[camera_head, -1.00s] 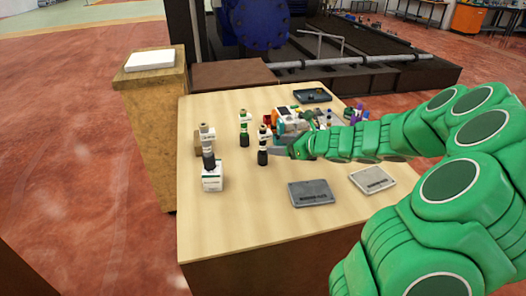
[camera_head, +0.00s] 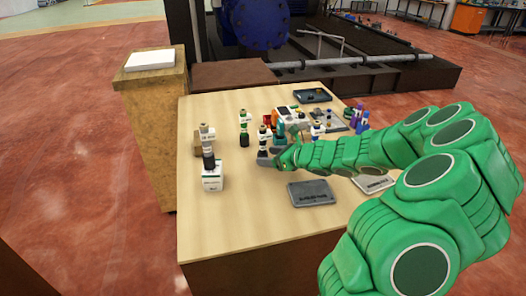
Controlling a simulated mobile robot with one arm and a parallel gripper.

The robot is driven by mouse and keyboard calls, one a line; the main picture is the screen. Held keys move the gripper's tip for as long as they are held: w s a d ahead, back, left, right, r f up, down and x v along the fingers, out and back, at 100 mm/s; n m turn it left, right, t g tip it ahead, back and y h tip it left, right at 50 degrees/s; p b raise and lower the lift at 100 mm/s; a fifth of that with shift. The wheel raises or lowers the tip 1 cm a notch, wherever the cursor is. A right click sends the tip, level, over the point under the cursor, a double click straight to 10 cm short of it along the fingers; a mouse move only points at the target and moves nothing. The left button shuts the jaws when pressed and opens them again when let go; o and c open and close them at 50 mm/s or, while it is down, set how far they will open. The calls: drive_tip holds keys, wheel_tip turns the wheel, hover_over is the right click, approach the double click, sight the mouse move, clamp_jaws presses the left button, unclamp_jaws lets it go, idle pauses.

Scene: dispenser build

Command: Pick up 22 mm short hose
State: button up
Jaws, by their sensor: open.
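My green arm reaches in from the right over the wooden table (camera_head: 235,225). My gripper (camera_head: 268,160) is low over the table, open, at a small dark upright piece with a pale band (camera_head: 263,137). The gripper covers the lower part of that piece; I cannot tell whether it touches it. I cannot pick out the 22 mm short hose for certain at this size. A green-and-black upright piece (camera_head: 244,128) stands behind and to the left. A white box-like bottle (camera_head: 212,181) with a dark neck and pale top stands further left.
A dark grey plate (camera_head: 311,193) lies in front of my gripper. A lighter plate (camera_head: 373,182) is partly under my arm. Purple bottles (camera_head: 363,120), a dark tray (camera_head: 312,96) and mixed parts crowd the back right. The front left of the table is clear.

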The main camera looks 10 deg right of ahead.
sight(267, 156)
drive_tip(key=shift+w+a+f, duration=0.35)
drive_tip(key=shift+a, duration=0.05)
drive_tip(key=shift+x, duration=1.05)
drive_tip(key=shift+d, duration=0.1)
clamp_jaws()
